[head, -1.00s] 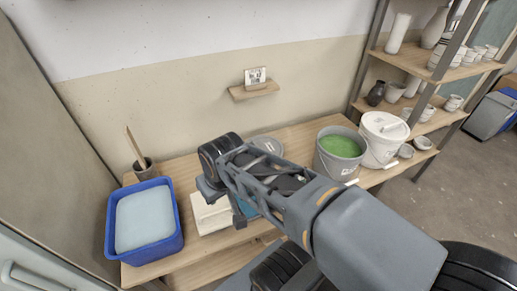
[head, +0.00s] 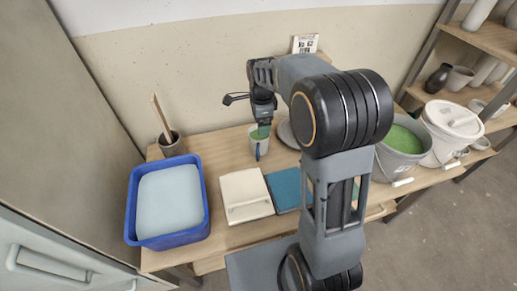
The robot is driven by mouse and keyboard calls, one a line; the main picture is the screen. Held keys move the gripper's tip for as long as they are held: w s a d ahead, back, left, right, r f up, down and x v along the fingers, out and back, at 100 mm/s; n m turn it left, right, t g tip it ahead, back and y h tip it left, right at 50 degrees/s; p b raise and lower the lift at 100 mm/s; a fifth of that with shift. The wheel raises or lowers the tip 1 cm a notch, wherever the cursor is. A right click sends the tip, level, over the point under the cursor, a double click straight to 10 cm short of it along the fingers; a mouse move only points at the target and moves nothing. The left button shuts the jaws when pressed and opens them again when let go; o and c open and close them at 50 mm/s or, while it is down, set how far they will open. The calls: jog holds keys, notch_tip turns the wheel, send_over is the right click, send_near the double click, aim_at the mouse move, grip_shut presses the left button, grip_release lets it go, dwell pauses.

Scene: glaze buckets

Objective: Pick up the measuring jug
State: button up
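A small pale container (head: 258,145), likely the measuring jug, stands on the wooden table in the middle of the head view. Something green shows at its top, and a dark strip runs down its front. My gripper (head: 262,126) points down at its rim. The fingers are too small and partly hidden, so I cannot tell whether they are around the container or just above it, or whether they are shut.
A blue tub (head: 133,212) with pale liquid stands at the left, with a dark pot (head: 171,145) behind it. A cream block (head: 245,195) and a teal book-like thing (head: 284,190) lie in front. A green-filled bucket (head: 387,160) and white bucket (head: 450,135) stand right.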

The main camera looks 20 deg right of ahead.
aim_at(258, 146)
jog(key=w+f+m, duration=0.1)
jog(key=f, duration=0.2)
jog(key=w+f+m+b, duration=0.1)
jog(key=f, duration=0.3)
jog(key=w+f+m, duration=0.1)
jog(key=f, duration=0.3)
jog(key=shift+f+g, duration=0.25)
jog(key=shift+g, duration=0.05)
jog(key=shift+s+f+b, duration=0.1)
jog(key=shift+f+b, duration=0.2)
jog(key=shift+f, duration=2.7)
jog(key=c, duration=1.5)
jog(key=shift+r, duration=0.2)
